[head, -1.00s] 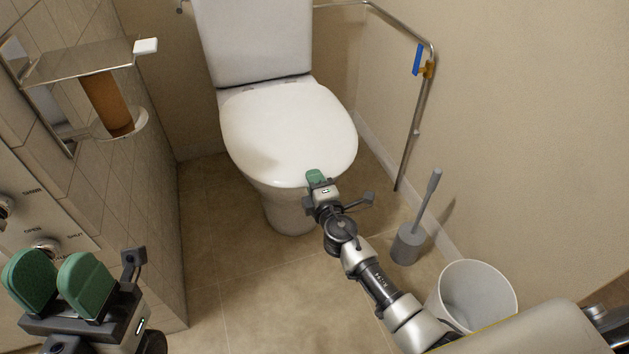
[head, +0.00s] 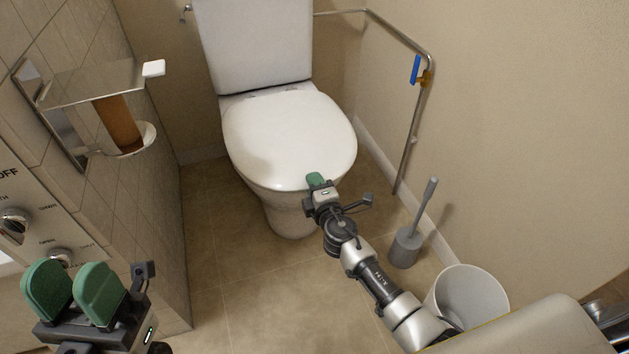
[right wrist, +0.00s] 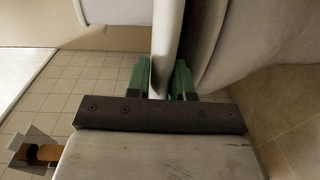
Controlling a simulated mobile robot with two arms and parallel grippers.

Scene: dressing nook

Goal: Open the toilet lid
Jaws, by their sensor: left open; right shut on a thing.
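The white toilet (head: 275,205) stands against the back wall, and its lid (head: 288,135) lies down over the bowl. My right gripper (head: 316,181) is at the front edge of the lid. In the right wrist view its green fingers (right wrist: 162,80) stand on both sides of the thin lid edge (right wrist: 166,45), shut on it. The rounded bowl side (right wrist: 215,45) is close beside the right finger. My left gripper (head: 73,292) is open and empty at the lower left, well away from the toilet.
A tiled wall with a metal shelf (head: 95,84) and a control panel (head: 30,215) is on the left. A grab rail (head: 412,130), a toilet brush (head: 407,245) and a white bin (head: 468,298) are on the right. The floor (head: 235,270) before the toilet is clear.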

